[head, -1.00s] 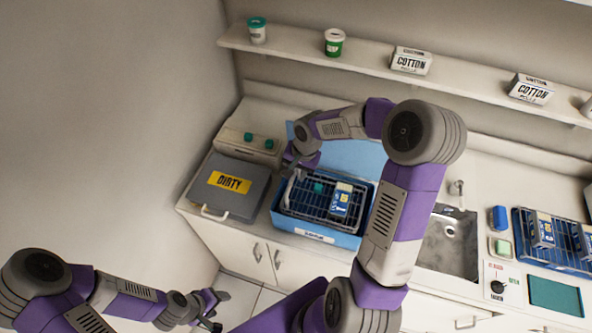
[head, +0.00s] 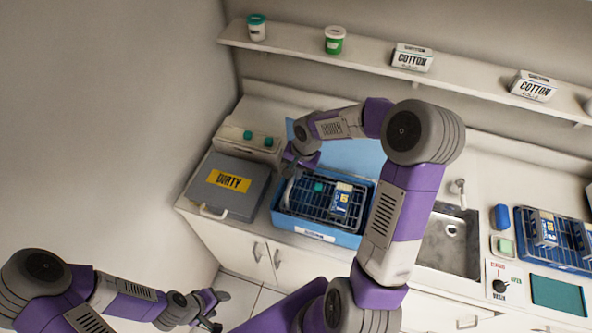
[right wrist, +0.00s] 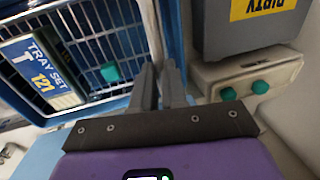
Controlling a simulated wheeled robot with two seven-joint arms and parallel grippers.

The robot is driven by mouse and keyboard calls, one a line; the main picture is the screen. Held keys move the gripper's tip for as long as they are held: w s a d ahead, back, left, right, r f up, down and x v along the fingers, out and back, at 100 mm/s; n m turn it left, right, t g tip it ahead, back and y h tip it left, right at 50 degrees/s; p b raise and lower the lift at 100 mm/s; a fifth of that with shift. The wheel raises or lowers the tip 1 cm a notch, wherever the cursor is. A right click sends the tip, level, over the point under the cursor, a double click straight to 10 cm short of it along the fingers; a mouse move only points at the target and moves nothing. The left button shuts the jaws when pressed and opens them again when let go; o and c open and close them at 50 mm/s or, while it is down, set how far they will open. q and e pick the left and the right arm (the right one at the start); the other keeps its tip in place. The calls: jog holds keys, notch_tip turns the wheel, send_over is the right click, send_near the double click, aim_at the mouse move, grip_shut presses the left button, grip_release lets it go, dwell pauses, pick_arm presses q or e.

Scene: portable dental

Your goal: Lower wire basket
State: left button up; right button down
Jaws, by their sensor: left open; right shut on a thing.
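The wire basket (head: 308,209) sits within the blue tub (head: 318,236) on the counter. It carries a blue and white tray set pack (head: 342,198) and a small green block (head: 318,187). The basket (right wrist: 92,48) also shows at upper left in the right wrist view, with the tray set pack (right wrist: 38,78) and green block (right wrist: 110,72). My right gripper (head: 292,165) is shut at the basket's left end; its fingers (right wrist: 160,85) hide the gripped part. Whether the basket touches the tub floor cannot be told. My left gripper (head: 213,308) is open and empty, low in front of the counter.
A grey box marked DIRTY (head: 225,187) stands left of the tub, with a device with green knobs (head: 250,139) behind it. A sink (head: 448,244) and another wire basket (head: 560,240) lie to the right. A shelf (head: 380,67) with tubs and cotton boxes runs above.

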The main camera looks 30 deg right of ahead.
notch_tip(320, 180, down, 7)
jog(key=b, duration=0.5)
jog(key=shift+r, duration=0.1)
jog(key=shift+s, duration=0.15)
jog(key=c, duration=1.2)
grip_release()
jog(key=shift+o, duration=0.2)
notch_tip(320, 180, up, 7)
jog(key=d, duration=0.1)
jog(key=shift+s+r, duration=0.2)
jog(key=shift+s, duration=0.25)
